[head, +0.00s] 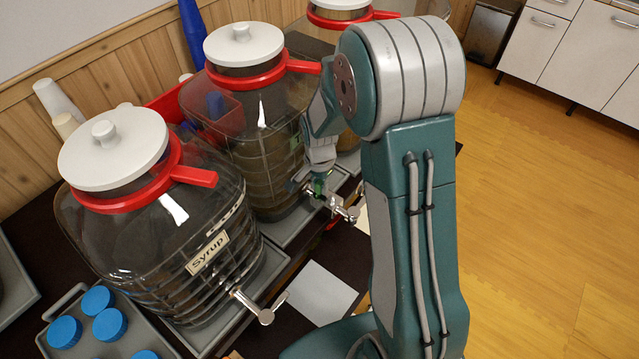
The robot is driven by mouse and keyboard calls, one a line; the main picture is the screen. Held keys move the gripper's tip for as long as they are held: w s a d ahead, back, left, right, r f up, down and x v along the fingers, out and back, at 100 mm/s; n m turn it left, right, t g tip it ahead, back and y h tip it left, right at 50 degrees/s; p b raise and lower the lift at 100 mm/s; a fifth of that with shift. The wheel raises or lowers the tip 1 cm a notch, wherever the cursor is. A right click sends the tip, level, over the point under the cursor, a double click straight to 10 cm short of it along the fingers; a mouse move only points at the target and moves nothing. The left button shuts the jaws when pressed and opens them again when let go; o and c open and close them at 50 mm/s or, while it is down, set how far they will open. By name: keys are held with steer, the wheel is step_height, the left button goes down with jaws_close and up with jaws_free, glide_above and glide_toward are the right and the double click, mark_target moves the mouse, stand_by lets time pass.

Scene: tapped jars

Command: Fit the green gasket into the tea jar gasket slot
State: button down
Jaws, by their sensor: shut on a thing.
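My gripper (319,180) is small in the head view, at the front of the middle jar (250,130), just above that jar's metal tap (342,207). It is shut on a small green piece, which I take to be the green gasket (318,188). The middle jar's label is hidden, so I cannot read whether it is the tea jar. The gasket slot cannot be made out behind my gripper and the tap. I cannot tell whether the gasket touches the jar or tap.
The Syrup jar (150,220) stands nearer, its tap (252,306) jutting out to the right. Another jar (335,22) stands behind, partly hidden by my arm. Blue lids (64,331) lie on a grey tray at lower left. A white sheet (318,291) lies by the Syrup tap.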

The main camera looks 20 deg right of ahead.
steer(key=c, duration=0.5)
jaws_free()
steer(key=shift+o, duration=1.3)
steer(key=shift+r, duration=2.25)
step_height(320, 180, up, 12)
steer(key=shift+f, duration=0.1)
